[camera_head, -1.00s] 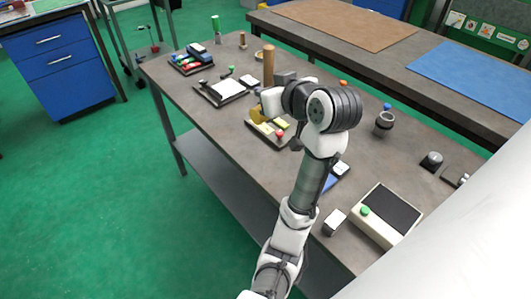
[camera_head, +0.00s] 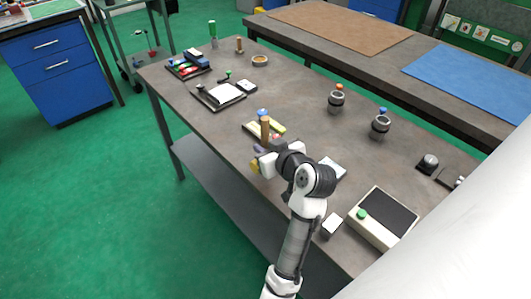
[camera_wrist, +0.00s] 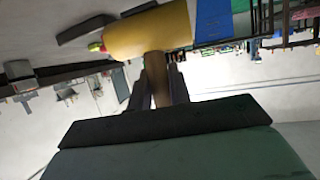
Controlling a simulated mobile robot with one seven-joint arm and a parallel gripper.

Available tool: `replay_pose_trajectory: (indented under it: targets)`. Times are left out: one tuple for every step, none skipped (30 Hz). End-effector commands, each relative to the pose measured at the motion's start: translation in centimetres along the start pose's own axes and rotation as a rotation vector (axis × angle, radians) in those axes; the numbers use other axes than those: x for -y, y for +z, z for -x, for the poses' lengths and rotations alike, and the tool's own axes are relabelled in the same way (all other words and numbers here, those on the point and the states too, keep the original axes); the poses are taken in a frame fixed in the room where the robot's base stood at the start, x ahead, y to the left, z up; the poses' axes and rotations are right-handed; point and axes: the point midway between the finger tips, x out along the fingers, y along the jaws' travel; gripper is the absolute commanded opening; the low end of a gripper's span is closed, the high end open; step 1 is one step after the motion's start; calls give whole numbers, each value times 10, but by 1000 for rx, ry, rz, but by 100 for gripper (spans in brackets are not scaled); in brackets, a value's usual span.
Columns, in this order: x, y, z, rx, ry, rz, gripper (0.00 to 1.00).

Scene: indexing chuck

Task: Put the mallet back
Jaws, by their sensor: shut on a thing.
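The mallet has a brown wooden handle (camera_head: 265,130) and a yellow head (camera_head: 255,166). My gripper (camera_head: 266,153) is shut on the handle, with the handle upright and the head below the fingers. It is over the near long edge of the grey table. In the wrist view the yellow head (camera_wrist: 148,31) lies just beyond my gripper (camera_wrist: 160,85), which closes around the handle. A tan ring (camera_head: 260,60) lies at the far end of the table; I cannot tell whether it is the mallet's place.
A small tray (camera_head: 278,127) with coloured pieces is just behind the mallet. A black tray (camera_head: 205,98) and a tray of coloured items (camera_head: 186,68) stand farther left. Two dark round holders (camera_head: 336,102) (camera_head: 380,127) and a box with a green button (camera_head: 385,217) stand right.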

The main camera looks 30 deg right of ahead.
Motion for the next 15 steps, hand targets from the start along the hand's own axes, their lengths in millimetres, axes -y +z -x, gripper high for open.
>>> replay_pose_trajectory:
  targets:
    - [0, 7, -2, 1, -1, -4, 0]
    - [0, 11, -4, 1, -1, -4, 0]
    - [0, 15, -6, -1, 0, -2, 0]
    - [0, 18, -7, -1, 0, -2, 0]
    - [0, 20, -8, -1, 0, -2, 0]
    - [0, 20, -8, -3, 1, 0, 0]
    - [0, 20, -8, -4, 1, 0, 0]
    - [0, 20, -8, -4, 2, 1, 0]
    - [0, 20, -8, -4, 1, 1, 0]
    - [0, 20, -8, -4, 1, 1, 0]
    - [0, 20, -8, -4, 1, 1, 0]
    - [0, 20, -8, -3, 1, 1, 0]
    - [0, 21, -8, -3, 1, 1, 0]
    - [0, 22, -9, -3, 1, 1, 0]
    - [0, 23, -10, -3, 1, 1, 0]
